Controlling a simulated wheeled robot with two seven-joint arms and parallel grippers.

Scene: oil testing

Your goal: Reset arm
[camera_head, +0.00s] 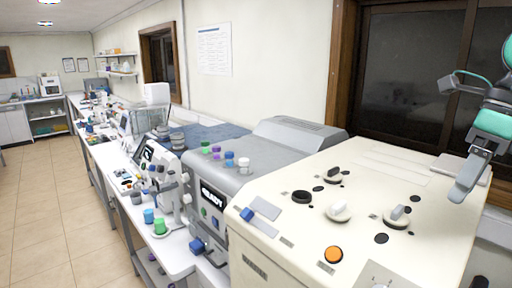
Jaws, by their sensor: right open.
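My right gripper (462,145) is at the upper right, its arm coming in from the right edge with teal and grey parts. It is open and holds nothing that I can see. It hangs over the far right part of the cream machine (290,225), apart from the knobs on its top as far as I can tell. My left gripper is not in view.
The cream machine's top carries white knobs (338,211) and an orange button (333,254). A grey machine (215,185) with small coloured-cap bottles stands to its left. A long cluttered bench (185,262) runs back; the tiled floor (50,215) at left is clear.

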